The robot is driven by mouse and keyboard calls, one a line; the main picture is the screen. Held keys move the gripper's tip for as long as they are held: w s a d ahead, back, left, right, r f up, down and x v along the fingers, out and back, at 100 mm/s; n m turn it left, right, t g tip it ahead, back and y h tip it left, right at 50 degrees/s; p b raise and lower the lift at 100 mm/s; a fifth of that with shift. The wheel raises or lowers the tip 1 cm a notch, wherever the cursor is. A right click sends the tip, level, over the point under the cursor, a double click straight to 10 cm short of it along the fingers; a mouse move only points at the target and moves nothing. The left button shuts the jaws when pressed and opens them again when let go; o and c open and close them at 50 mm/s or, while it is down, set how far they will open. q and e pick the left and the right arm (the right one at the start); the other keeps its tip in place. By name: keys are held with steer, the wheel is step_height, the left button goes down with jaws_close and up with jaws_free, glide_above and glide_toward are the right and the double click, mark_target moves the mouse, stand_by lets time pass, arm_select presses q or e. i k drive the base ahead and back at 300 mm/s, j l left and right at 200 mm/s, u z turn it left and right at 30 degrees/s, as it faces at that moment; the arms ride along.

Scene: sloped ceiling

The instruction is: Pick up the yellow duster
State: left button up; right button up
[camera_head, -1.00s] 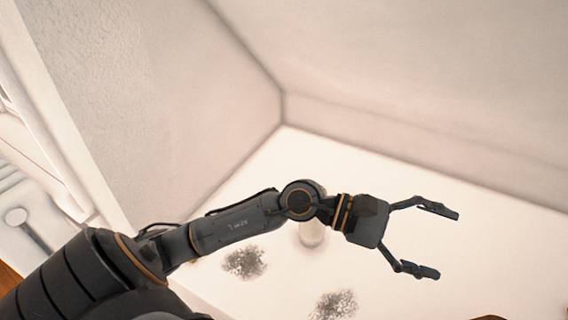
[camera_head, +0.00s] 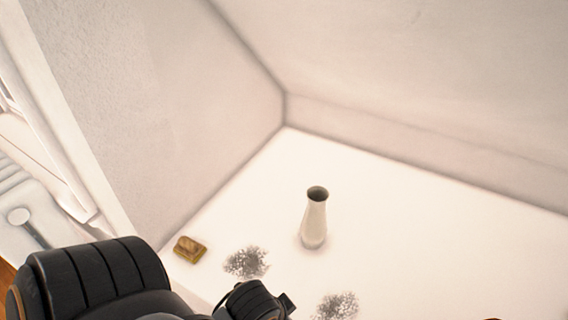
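The yellow duster (camera_head: 190,249) appears to be the small yellow-brown block lying on the white surface, at the lower left of the head view. It stands clear of other things, just above my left arm's dark links in the picture. My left arm comes in from the lower left, and its gripper is out of view below the frame. My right gripper is not in view either.
A white vase (camera_head: 314,220) stands upright on the white surface (camera_head: 420,240). Two grey speckled patches (camera_head: 246,262) (camera_head: 337,306) lie near it. Walls (camera_head: 180,90) close off the back and left. The right part of the surface is clear.

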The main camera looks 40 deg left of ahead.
mark_target(186, 247)
steer(key=u, duration=2.2)
